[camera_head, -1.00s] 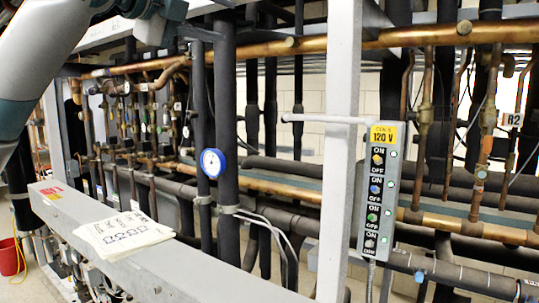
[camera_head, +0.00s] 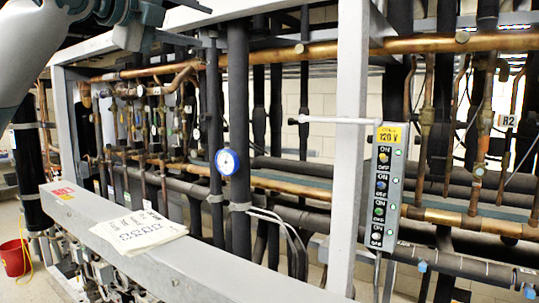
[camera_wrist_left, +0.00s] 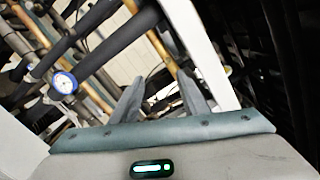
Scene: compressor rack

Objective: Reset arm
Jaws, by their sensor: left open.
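My left arm (camera_head: 40,45) comes in at the top left of the head view, with its wrist part (camera_head: 130,14) at the top edge. In the left wrist view my left gripper (camera_wrist_left: 160,88) has its two grey fingers apart, with nothing between them. Pipes show beyond the fingers. The switch panel (camera_head: 383,188), marked 120 V, stands at the right of the head view, well away from the left arm. It has a column of ON/OFF switches with coloured buttons and lit green lamps. My right gripper is not in view.
A round blue gauge (camera_head: 228,161) sits among the dark vertical pipes. A light rod (camera_head: 335,119) juts left from the panel top. Paper sheets (camera_head: 138,231) lie on the long grey beam (camera_head: 210,272). A red bucket (camera_head: 15,257) stands on the floor at left.

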